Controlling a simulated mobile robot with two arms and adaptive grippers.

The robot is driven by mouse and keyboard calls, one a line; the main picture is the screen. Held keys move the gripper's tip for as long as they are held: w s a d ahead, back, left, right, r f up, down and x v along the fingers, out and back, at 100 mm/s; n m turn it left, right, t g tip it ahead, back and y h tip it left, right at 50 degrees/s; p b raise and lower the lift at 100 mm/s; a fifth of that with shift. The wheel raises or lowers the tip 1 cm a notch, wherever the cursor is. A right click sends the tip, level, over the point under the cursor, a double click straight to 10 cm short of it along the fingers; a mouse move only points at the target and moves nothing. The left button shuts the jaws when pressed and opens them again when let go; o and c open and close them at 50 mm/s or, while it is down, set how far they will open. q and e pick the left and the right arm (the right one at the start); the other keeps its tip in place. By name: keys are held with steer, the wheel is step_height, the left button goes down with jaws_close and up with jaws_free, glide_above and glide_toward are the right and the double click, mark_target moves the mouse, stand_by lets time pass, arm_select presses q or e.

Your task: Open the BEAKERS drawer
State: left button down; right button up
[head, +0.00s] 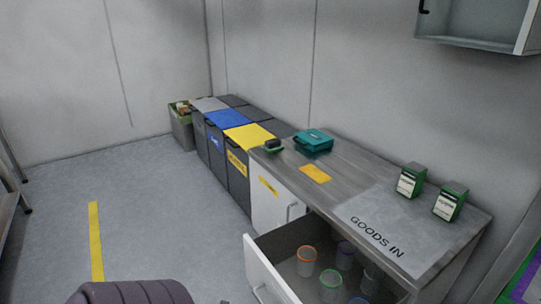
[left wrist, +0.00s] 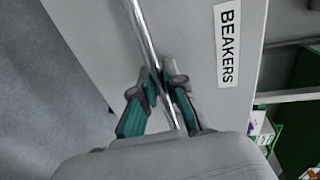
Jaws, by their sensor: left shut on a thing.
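The BEAKERS drawer (head: 266,268) stands pulled out from under the steel counter in the head view. Inside it are several clear beakers, one with an orange rim (head: 306,263) and one with a green rim (head: 331,284). In the left wrist view the white drawer front (left wrist: 190,30) carries a BEAKERS label (left wrist: 228,46) and a long metal bar handle (left wrist: 141,35). My left gripper (left wrist: 164,84) is shut on that handle, its green fingers on either side of the bar. The head view does not show this grip. My right gripper is in neither view.
The counter (head: 350,178) holds a teal case (head: 314,141), a yellow card (head: 315,173) and two green-and-white boxes (head: 411,180). A cabinet door with a handle (head: 292,212) is beside the drawer. Bins (head: 228,118) line the wall.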

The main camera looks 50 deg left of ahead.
arm_select(q)
steer(key=c, duration=1.2)
jaws_free()
steer(key=v, duration=1.2)
steer(key=shift+f, duration=0.1)
